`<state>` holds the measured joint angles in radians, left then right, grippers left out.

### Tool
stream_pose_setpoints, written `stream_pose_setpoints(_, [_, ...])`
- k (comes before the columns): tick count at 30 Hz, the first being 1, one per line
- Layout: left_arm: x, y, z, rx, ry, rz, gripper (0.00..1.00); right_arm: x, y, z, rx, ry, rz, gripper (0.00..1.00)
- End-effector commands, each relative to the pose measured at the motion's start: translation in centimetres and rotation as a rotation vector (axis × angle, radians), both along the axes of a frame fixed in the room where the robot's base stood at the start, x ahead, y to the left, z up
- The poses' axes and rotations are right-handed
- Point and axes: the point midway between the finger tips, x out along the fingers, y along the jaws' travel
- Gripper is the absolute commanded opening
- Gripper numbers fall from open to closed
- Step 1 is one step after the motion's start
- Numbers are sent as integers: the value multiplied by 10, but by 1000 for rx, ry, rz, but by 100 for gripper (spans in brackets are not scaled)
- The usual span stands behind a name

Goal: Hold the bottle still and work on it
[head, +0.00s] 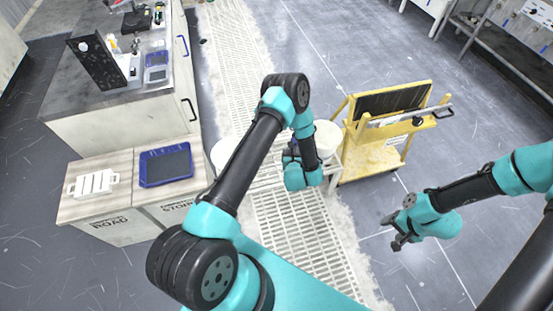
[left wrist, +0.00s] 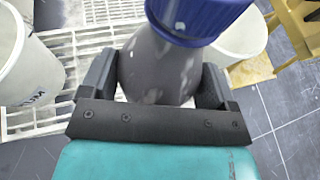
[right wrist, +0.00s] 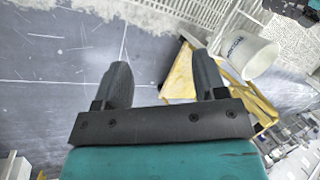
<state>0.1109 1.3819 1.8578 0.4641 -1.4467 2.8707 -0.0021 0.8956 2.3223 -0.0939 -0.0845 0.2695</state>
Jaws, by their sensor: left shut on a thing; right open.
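A grey bottle (left wrist: 160,68) with a dark blue cap (left wrist: 198,18) shows in the left wrist view. My left gripper (left wrist: 155,82) is shut on the bottle's body, one finger on each side, with the cap beyond the fingers. In the head view my left arm hides the bottle. My right gripper (head: 395,232) is open and empty, out to the right over the floor. It also shows in the right wrist view (right wrist: 162,75), with nothing between its fingers.
White buckets (head: 327,138) stand around my left gripper near a white slatted rack. A yellow cart (head: 370,158) with a dark panel stands behind, between the arms. Cabinets (head: 125,222) with a blue tray (head: 150,183) are at left. Floor near my right gripper is clear.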

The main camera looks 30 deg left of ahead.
Motion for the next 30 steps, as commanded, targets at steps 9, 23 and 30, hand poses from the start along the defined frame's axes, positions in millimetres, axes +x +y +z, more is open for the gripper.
stream_pose_setpoints(9, [-48, 48, -47, 0, 0, 304, 15, -72, -47, -19, -16, -65, 0, 65])
stream_pose_setpoints(23, [-51, 52, -50, -1, -2, 332, 15, -77, -50, -19, -20, -75, 4, 65])
stream_pose_setpoints(30, [-24, 69, -53, 0, -5, 332, 15, -77, -50, -19, -20, -75, 4, 65])
